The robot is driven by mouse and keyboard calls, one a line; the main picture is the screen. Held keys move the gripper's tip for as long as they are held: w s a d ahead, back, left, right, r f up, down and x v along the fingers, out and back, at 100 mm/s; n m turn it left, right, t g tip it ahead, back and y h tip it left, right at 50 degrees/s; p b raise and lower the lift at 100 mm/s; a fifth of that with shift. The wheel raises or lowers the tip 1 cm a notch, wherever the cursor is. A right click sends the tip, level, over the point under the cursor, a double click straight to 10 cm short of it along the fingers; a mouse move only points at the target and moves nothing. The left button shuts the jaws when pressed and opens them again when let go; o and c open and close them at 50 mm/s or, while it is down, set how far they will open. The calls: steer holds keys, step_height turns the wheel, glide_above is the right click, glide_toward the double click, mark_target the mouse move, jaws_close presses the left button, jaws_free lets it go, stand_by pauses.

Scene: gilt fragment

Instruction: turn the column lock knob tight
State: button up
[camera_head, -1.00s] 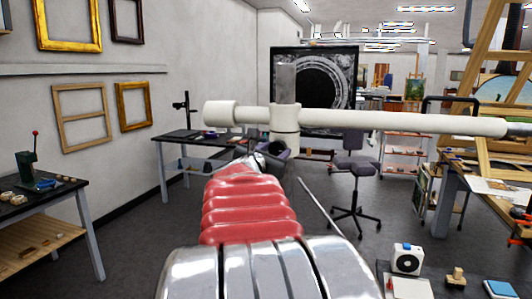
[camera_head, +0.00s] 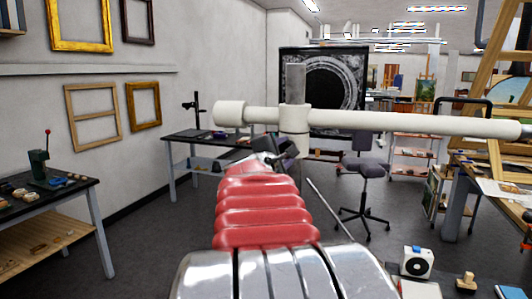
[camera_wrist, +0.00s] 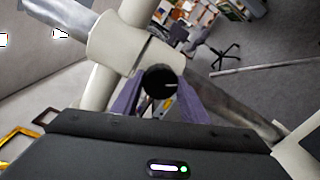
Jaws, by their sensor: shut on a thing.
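The black column lock knob (camera_wrist: 160,81) shows in the wrist view with a short pale mark on its face. It sits just below the white collar (camera_wrist: 118,42), between the two purple fingers of my gripper (camera_wrist: 160,92), which is shut on it. In the head view, my gripper (camera_head: 277,153) is at the lower part of the white collar (camera_head: 294,120), at the end of my red-sleeved arm. The knob cannot be made out there. The grey metal column (camera_head: 295,83) rises above the collar.
A long white crossbar (camera_head: 400,122) runs sideways through the collar, close above my gripper. A dark round-patterned panel (camera_head: 340,75), a bench (camera_head: 205,142) and a purple-grey chair (camera_head: 362,167) stand behind. A workbench (camera_head: 75,200) is at the left. Floor is open between.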

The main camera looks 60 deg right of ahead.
steer(key=shift+s+d+m, duration=0.1)
steer(key=shift+s+m, duration=0.1)
steer(key=shift+m, duration=1.5)
steer(key=shift+f, duration=0.1)
steer(key=o, duration=1)
steer(key=shift+w, duration=0.1)
steer(key=shift+a, duration=0.7)
steer(key=a, duration=0.3)
steer(key=s+a, duration=0.1)
steer(key=a, duration=0.6)
steer(key=shift+s+a+r, duration=0.25)
steer(key=shift+s+a, duration=0.05)
steer(key=shift+s, duration=0.1)
